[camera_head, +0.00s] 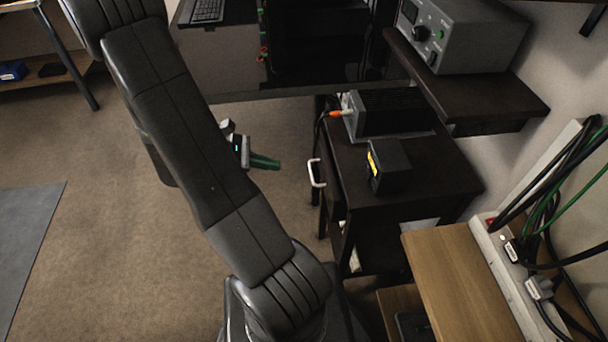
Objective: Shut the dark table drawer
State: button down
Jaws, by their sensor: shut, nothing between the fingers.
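The dark table (430,178) stands right of centre. Its drawer (333,182) is on the left side and has a pale handle (316,173). The drawer front appears to stand out a little from the table top's edge; how far is hard to tell. My gripper (275,163), with green fingers, is left of the handle, with a gap between them in the picture. It is shut and empty. My arm hides part of the gripper's mount.
A black box (388,165) and a finned device (390,114) with an orange-tipped cable sit on the dark table. A grey radio (460,35) rests on a shelf (480,90). A wooden bench (460,280) is at lower right. Carpet (120,200) at left is open.

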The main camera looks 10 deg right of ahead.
notch_tip(320, 180, down, 5)
jog(key=a+h+b, duration=0.2)
jog(key=h+b, duration=0.3)
jog(key=b, duration=0.2)
send_near(324, 169)
jog(key=shift+t, duration=0.3)
jog(key=d, duration=0.7)
jog(key=shift+s+r, duration=0.2)
jog(key=shift+s, duration=0.2)
